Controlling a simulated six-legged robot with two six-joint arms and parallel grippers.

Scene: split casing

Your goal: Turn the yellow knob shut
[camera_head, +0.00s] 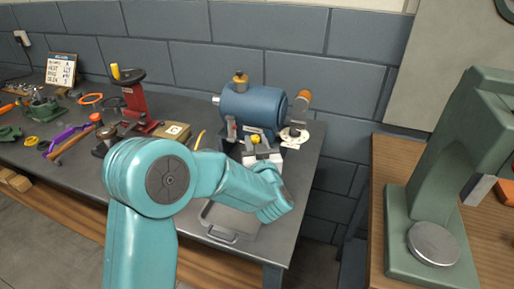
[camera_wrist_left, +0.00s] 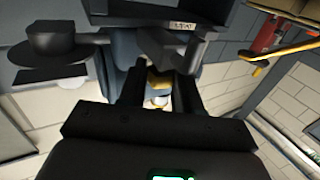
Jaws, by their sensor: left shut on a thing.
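A blue cylindrical casing (camera_head: 254,107) lies on a dark stand on the workbench in the head view. The small yellow knob (camera_head: 255,139) shows low at its front, just beyond my left wrist. My teal left arm reaches in front of it, and my left gripper (camera_head: 256,146) is at the knob, partly hidden by the arm. In the left wrist view the yellow knob (camera_wrist_left: 159,82) sits between the two dark fingers of my left gripper (camera_wrist_left: 158,92), which is shut on it. A pale round part shows just below the knob there. My right gripper is not in view.
A grey tray (camera_head: 232,222) lies at the bench's front edge, partly behind my arm. A red stand (camera_head: 134,98) and a small box (camera_head: 173,131) stand left of the casing. An orange-tipped part (camera_head: 303,98) stands close on its right. A green press (camera_head: 435,180) stands on another table.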

